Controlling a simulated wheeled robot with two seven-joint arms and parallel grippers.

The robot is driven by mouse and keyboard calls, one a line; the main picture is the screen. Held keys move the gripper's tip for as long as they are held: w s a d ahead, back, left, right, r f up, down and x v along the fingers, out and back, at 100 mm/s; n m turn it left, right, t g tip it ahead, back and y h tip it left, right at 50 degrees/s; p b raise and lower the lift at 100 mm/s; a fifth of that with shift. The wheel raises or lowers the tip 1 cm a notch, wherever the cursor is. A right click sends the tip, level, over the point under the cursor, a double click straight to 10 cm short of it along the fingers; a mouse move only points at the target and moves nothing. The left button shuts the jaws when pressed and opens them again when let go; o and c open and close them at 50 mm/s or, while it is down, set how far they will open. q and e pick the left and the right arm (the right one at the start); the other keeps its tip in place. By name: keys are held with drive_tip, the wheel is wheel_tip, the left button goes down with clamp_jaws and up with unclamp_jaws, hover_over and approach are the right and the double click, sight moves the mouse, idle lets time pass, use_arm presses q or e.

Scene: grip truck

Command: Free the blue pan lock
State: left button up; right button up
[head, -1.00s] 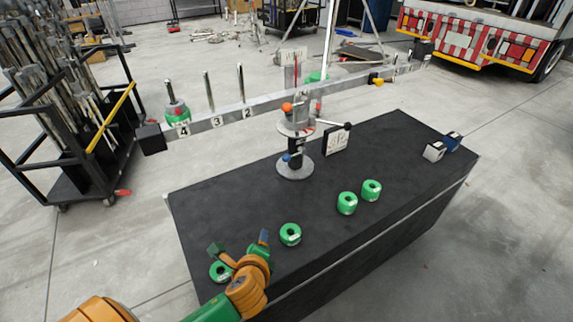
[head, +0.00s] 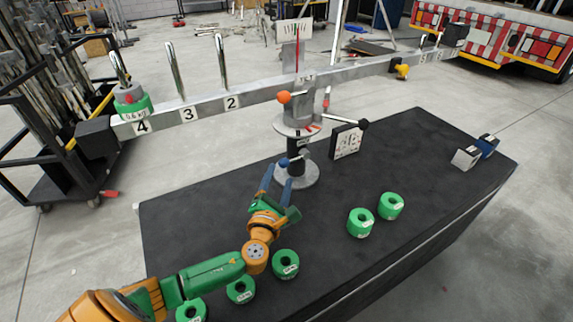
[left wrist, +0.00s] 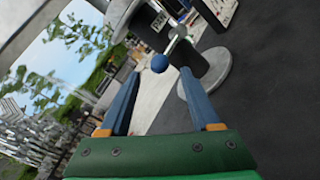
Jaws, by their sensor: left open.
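The balance stands on the black table, with a beam (head: 210,110) and a grey round base (head: 300,177). The blue pan lock knob (head: 284,162) sits low on its post, on a short lever. In the left wrist view the blue knob (left wrist: 159,63) lies between and just beyond the tips of my fingers. My left gripper (head: 277,176) is open, with nothing between its blue fingers, at the left front of the base. Contact with the knob is not visible. My right gripper is not in view.
Several green ring weights (head: 286,264) lie along the table's front. An orange knob (head: 284,97) is higher on the post. A black-framed plate (head: 346,141) stands right of the post.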

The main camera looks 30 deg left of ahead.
sight(283, 165)
use_arm(q)
drive_tip(key=b+x, duration=0.1)
drive_tip(key=x, duration=0.5)
drive_tip(key=shift+w+a, duration=0.2)
drive_tip(key=shift+w, duration=0.1)
clamp_jaws()
drive_tip(key=shift+a+r, duration=0.1)
drive_tip(key=shift+r, duration=0.15)
idle(0.7)
